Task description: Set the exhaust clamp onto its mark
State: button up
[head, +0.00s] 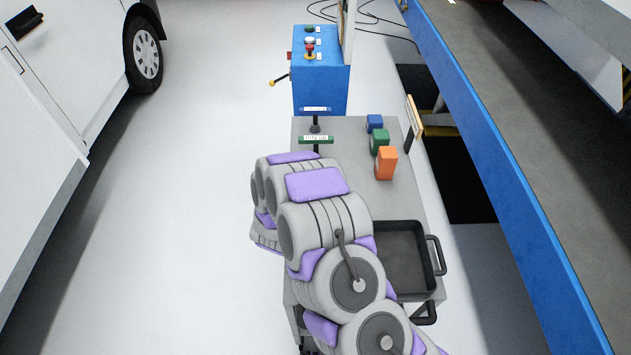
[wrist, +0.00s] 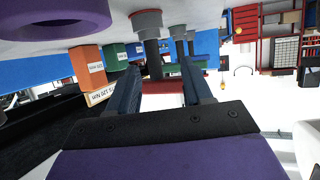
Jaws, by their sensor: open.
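My gripper (wrist: 160,66) is open, its two dark fingers apart in the wrist view; the head view hides it behind my arm. A grey post (wrist: 151,50) with a reddish collar and a red label plate (wrist: 163,88) shows between the fingers; I cannot tell whether they touch it.
Orange (head: 386,164), green (head: 380,142) and blue (head: 375,122) blocks stand on the grey cart (head: 350,130). Green (head: 316,140) and blue (head: 315,109) plates mark posts along its left side. A dark tray (head: 405,255) is at front right. A blue control cabinet (head: 320,90) stands behind.

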jog(key=x, duration=0.2)
jog(key=d+b+x, duration=0.1)
jog(key=x, duration=0.2)
jog(key=shift+s+f, duration=0.1)
jog(key=shift+f, duration=0.15)
grip_shut()
dwell(0.4)
